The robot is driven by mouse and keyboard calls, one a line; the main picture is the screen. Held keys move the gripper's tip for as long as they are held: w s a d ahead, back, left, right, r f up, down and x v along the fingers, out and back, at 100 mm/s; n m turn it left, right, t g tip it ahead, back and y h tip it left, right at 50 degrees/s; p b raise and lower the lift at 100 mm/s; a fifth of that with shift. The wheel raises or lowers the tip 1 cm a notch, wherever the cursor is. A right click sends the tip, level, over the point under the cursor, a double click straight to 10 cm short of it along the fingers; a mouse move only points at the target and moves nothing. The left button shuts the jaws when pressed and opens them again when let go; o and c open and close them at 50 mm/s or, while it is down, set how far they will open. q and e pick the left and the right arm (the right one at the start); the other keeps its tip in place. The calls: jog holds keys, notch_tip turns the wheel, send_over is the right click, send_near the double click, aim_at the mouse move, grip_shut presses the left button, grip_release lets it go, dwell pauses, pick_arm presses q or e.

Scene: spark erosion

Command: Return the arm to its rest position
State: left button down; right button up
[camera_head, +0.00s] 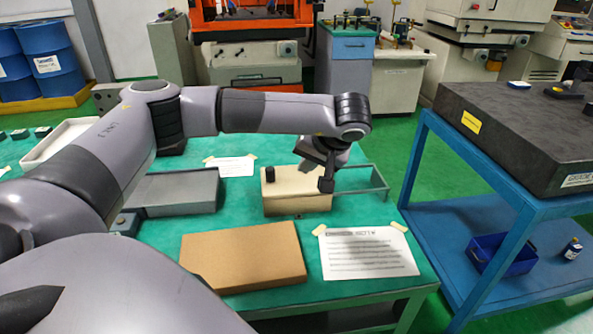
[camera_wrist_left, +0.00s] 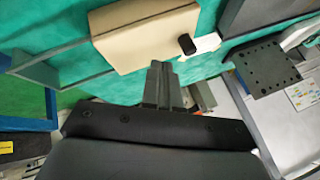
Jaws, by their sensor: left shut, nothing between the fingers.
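My left arm (camera_head: 270,112) reaches in from the left over the green table (camera_head: 165,235). In the left wrist view the fingers (camera_wrist_left: 160,85) are together and hold nothing. The cream box also shows there (camera_wrist_left: 145,35), with a small black knob (camera_wrist_left: 187,44) on its top. I cannot tell whether the fingertips touch the box. My right gripper is in neither view.
A brown box (camera_head: 243,256) and a taped paper sheet (camera_head: 367,252) lie at the table's front. A blue bench (camera_head: 480,165) with a dark granite slab (camera_head: 525,130) stands right.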

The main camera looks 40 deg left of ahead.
pick_arm(q)
jog(key=shift+v, duration=1.55)
jog(key=shift+f, duration=0.1)
